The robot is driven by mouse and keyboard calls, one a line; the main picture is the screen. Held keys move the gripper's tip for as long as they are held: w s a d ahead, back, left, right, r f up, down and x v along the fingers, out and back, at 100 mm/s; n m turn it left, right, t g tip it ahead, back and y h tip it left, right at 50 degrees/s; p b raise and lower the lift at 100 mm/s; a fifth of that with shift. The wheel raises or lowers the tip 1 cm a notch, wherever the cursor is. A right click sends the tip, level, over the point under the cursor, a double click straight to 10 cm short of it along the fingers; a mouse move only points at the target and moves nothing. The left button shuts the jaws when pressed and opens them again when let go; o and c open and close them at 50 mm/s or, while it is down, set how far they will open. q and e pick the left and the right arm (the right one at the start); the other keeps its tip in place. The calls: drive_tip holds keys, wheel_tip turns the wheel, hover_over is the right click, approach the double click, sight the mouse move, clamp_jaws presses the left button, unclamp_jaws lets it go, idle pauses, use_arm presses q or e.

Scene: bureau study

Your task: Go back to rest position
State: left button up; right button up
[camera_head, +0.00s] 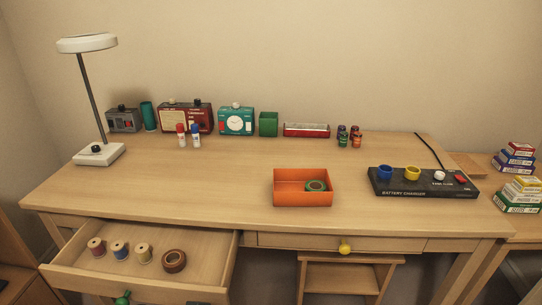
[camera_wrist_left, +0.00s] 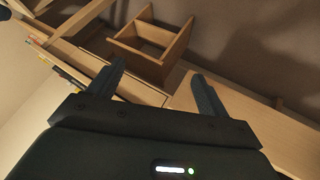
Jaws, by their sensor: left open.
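My left gripper (camera_wrist_left: 158,84) shows only in the left wrist view. Its two fingers are apart with nothing between them. Beyond them that view shows tilted wooden furniture, including a small open wooden frame (camera_wrist_left: 150,42). Neither gripper shows in the head view, and my right gripper is in no view. In the head view the desk (camera_head: 230,185) stands clear of my arms. Its left drawer (camera_head: 205,262) is pulled open, and the drawer with the yellow knob (camera_head: 345,247) is shut.
An orange tray (camera_head: 290,200) holding a green ring sits mid-desk. A battery charger (camera_head: 415,188) is at the right, a lamp (camera_head: 98,152) at the left. Spools (camera_head: 120,250) and a brown tape roll (camera_head: 174,261) lie in the open drawer. Stacked boxes (camera_head: 520,190) stand far right.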

use_arm(q)
drive_tip(key=s+a+r+t+y+p, duration=0.3)
drive_tip(key=s+r+p, duration=0.5)
drive_tip(key=p, duration=0.6)
drive_tip(key=shift+a+m+t, duration=0.3)
drive_tip(key=shift+a+t, duration=0.5)
drive_tip(key=shift+t, duration=0.3)
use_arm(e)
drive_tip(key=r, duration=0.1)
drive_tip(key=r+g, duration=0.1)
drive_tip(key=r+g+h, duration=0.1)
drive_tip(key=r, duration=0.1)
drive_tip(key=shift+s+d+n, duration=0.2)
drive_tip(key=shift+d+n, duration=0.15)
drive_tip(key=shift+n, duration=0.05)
